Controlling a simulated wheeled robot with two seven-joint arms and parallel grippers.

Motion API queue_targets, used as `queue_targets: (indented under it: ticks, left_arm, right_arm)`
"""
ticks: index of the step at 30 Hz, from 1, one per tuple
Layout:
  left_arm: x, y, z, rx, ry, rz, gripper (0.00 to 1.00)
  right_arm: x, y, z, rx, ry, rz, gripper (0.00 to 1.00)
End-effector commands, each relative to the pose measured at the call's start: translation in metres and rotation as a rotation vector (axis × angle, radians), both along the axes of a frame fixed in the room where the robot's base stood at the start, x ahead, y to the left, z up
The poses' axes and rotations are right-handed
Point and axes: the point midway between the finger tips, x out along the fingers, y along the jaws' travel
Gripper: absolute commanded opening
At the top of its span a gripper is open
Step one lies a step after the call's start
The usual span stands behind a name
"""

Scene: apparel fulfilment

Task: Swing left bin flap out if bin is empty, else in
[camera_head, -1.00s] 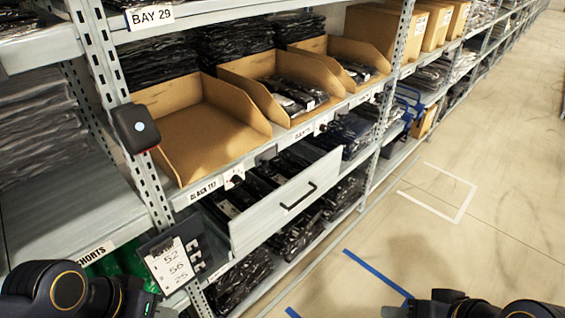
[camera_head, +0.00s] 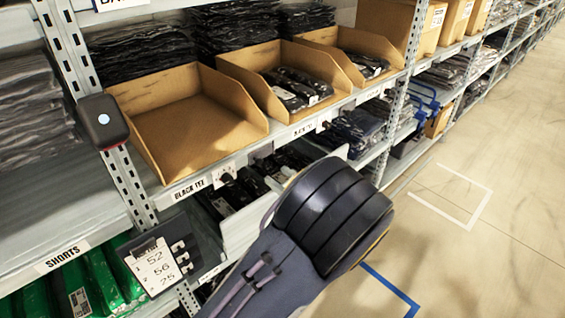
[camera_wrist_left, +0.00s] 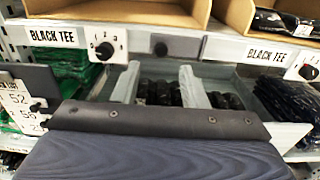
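The left cardboard bin (camera_head: 195,115) on the shelf is empty, with its bare floor in view. Its lower front shows in the left wrist view (camera_wrist_left: 120,10). Below it, by a BLACK TEE label (camera_head: 190,189), is a black dial marked 1, 2, 3 (camera_wrist_left: 105,48). I cannot make out for sure which part is the flap. My left arm fills the lower middle of the head view and hides its gripper there. In the left wrist view, my left gripper (camera_wrist_left: 160,72) has two pale fingers apart, below the shelf edge, with nothing seen held. My right gripper is not in view.
The neighbouring bin (camera_head: 235,70) holds dark packs. A pale drawer (camera_head: 240,228) sticks out below the shelf, partly behind my arm. A clipboard (camera_head: 155,268) and a black device (camera_head: 103,120) are on the left post. The aisle floor at right is clear.

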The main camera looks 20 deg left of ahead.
Motion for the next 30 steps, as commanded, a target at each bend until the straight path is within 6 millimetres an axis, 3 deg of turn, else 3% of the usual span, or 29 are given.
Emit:
queue_targets:
  ticks: [16,26,30]
  left_arm:
    - [0.028,0.065,0.001,0.009,0.001,-0.002,0.39]
    - [0.030,0.070,0.001,0.007,0.001,-0.005,0.39]
    - [0.030,0.070,0.001,0.007,0.001,-0.004,0.25]
  right_arm:
    - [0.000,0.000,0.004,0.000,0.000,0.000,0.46]
    - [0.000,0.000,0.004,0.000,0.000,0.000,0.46]
    - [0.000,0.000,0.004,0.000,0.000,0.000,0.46]
